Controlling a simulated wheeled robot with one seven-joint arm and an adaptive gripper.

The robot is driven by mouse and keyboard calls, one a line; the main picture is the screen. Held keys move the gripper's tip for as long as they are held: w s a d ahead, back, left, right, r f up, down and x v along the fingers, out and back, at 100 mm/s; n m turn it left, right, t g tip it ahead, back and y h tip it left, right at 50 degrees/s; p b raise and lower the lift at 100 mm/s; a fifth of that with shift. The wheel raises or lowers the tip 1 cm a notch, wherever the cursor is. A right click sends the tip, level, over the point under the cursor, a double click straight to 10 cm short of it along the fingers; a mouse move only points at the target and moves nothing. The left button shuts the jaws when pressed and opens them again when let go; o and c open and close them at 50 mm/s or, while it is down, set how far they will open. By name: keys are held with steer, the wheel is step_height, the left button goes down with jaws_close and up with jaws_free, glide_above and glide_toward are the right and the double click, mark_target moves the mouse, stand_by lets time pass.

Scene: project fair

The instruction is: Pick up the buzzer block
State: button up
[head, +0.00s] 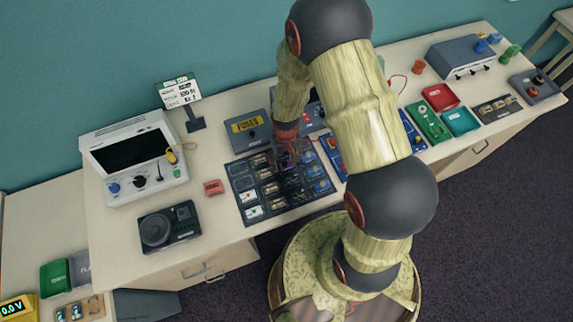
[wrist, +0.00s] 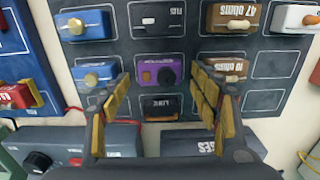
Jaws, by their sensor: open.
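A black block marked LINK (wrist: 160,106) sits close to the purple block, also between the fingers. A blue block (wrist: 95,74) and a brown resistor block (wrist: 222,68) flank it. In the head view, a FUSES box (head: 250,130) stands behind the board and a black speaker box (head: 168,228) lies left.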

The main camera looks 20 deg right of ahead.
steer(key=shift+c, duration=0.7)
steer(key=c, duration=1.1)
steer(key=shift+r, duration=0.1)
